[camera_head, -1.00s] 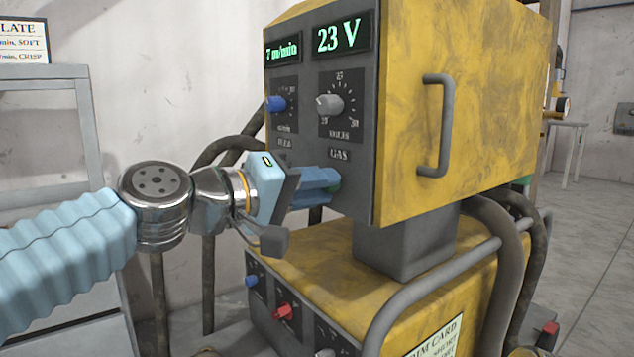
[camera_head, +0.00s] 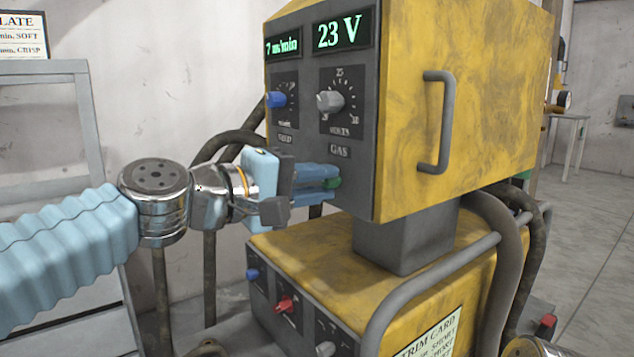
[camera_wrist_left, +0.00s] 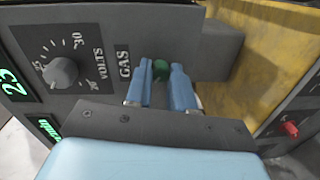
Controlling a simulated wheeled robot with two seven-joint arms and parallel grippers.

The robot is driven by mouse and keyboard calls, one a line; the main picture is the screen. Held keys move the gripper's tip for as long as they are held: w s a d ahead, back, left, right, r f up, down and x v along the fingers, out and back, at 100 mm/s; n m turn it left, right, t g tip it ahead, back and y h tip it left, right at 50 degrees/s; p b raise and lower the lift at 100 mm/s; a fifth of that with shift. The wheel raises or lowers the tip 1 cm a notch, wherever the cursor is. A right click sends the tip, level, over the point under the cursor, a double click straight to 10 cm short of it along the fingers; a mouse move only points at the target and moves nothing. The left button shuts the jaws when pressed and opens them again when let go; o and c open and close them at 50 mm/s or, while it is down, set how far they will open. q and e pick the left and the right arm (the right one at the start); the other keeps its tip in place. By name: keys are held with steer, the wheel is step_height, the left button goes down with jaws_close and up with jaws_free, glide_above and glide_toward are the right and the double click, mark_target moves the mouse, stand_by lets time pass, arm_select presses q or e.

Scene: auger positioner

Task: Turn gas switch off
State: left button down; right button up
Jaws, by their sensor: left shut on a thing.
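The gas switch, a small green knob (camera_head: 334,182), sits on the grey front panel (camera_head: 355,130) below the GAS label. It also shows in the left wrist view (camera_wrist_left: 160,69), between my two blue fingertips. My left gripper (camera_head: 325,178) reaches it from the left, with its fingers shut on the switch. In the left wrist view the left gripper (camera_wrist_left: 163,78) has one finger on each side of the knob. The fingers partly hide the switch in the head view. My right gripper is in neither view.
Above are a grey volts knob (camera_head: 330,101), a blue feed knob (camera_head: 276,99) and displays reading 7 m/min and 23 V (camera_head: 343,29). A grey handle (camera_head: 436,122) juts from the yellow side. The lower yellow unit (camera_head: 320,250) carries blue and red knobs.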

arm_select(q)
steer(key=c, duration=1)
jaws_free()
steer(key=shift+a, duration=0.1)
steer(key=b+v, duration=0.1)
steer(key=v, duration=1.2)
steer(key=shift+s+a, duration=0.2)
steer(key=shift+a, duration=0.1)
